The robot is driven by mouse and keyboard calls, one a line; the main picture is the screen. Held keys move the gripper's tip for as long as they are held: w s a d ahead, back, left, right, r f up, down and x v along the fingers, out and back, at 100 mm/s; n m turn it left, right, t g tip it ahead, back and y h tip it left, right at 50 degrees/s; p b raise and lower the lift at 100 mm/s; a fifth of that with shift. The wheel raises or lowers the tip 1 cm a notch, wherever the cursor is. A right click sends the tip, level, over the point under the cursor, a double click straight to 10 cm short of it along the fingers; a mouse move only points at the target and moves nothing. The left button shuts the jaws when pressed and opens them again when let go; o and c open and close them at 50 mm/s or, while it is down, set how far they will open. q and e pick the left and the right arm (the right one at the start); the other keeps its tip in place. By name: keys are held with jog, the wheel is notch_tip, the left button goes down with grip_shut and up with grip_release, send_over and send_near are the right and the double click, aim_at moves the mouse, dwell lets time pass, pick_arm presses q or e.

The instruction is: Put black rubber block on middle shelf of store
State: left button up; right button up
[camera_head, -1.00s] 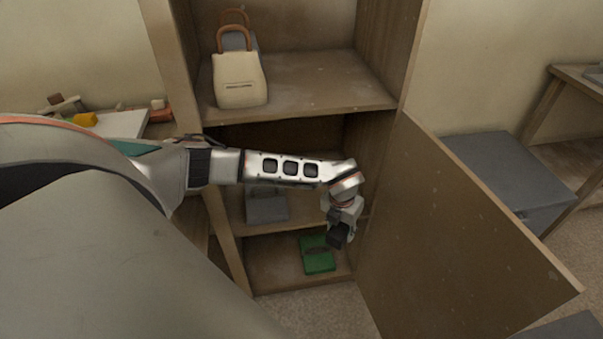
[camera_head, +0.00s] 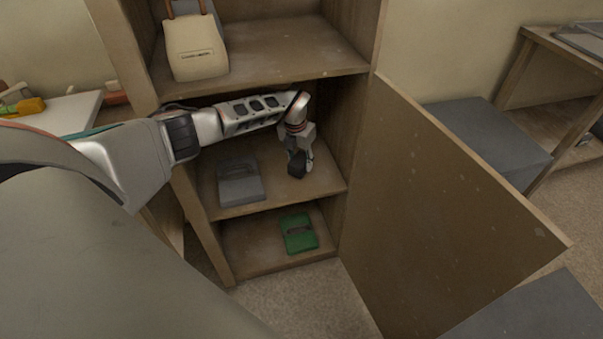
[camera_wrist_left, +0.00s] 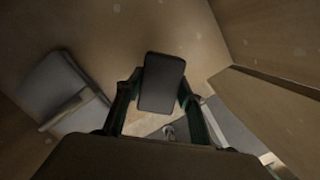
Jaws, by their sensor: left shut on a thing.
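The black rubber block (camera_head: 297,164) is held by my left gripper (camera_head: 299,158), which is shut on it. The block also shows between the fingers in the left wrist view (camera_wrist_left: 161,83). The gripper points down inside the store, over the right part of the middle shelf (camera_head: 275,188). I cannot tell whether the block touches the shelf. The store (camera_head: 237,272) stands with its door open to the right. My right gripper is not in view.
A grey flat item (camera_head: 240,184) lies on the middle shelf, left of my gripper. A green item (camera_head: 299,233) lies on the bottom shelf. A cream bag (camera_head: 196,48) stands on the top shelf. The open door (camera_head: 450,200) blocks the right side. Grey boxes stand beyond it.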

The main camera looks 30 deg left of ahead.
pick_arm(q)
jog(key=shift+f, duration=0.35)
notch_tip(320, 180, down, 5)
jog(key=shift+f+b, duration=0.1)
jog(key=shift+b, duration=0.75)
jog(key=shift+w+a, duration=0.1)
jog(key=shift+a, duration=0.05)
jog(key=shift+r, duration=0.2)
jog(key=shift+f, duration=0.25)
jog(key=o, duration=1.2)
jog(key=shift+o, duration=0.2)
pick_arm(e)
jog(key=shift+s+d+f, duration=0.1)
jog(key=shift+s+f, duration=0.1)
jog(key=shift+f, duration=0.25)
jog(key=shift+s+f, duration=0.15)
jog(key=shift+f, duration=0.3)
pick_arm(q)
jog(key=shift+r, duration=0.1)
